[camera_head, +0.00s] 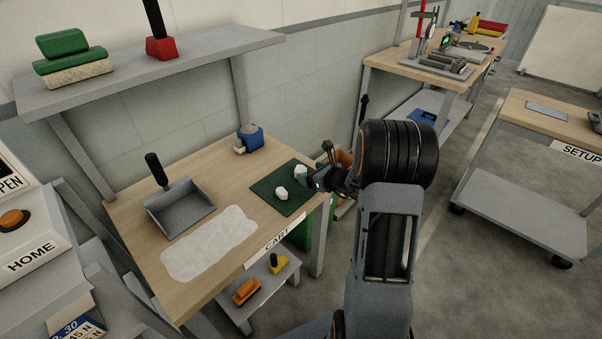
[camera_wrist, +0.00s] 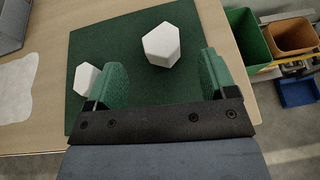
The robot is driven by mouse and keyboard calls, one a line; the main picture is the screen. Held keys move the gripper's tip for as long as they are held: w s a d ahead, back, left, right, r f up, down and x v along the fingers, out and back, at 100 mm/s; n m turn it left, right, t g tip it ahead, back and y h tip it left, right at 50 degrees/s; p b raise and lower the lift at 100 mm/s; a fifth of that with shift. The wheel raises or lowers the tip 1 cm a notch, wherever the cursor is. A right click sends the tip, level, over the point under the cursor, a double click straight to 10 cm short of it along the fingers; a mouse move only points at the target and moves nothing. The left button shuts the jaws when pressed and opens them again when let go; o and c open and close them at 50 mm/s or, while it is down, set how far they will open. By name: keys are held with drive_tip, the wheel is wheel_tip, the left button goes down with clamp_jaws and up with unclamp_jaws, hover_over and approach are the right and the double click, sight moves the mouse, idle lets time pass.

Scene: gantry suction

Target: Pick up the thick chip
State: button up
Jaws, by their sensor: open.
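Two white faceted chips lie on a dark green mat (camera_head: 265,190). The left finger is close beside the smaller chip in the picture.
The cart top (camera_head: 215,160) also holds a grey dustpan (camera_head: 180,207), a white cloth (camera_head: 210,243) and a blue tape measure (camera_head: 249,139). A shelf (camera_head: 150,65) overhangs its back. Green and orange bins (camera_wrist: 292,36) stand beyond its right edge.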

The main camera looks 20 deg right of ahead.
sight(300, 169)
drive_tip(key=shift+x, duration=2.6)
drive_tip(key=shift+c, duration=0.2)
drive_tip(key=c, duration=0.9)
drive_tip(key=shift+c, duration=0.2)
drive_tip(key=shift+r, duration=0.15)
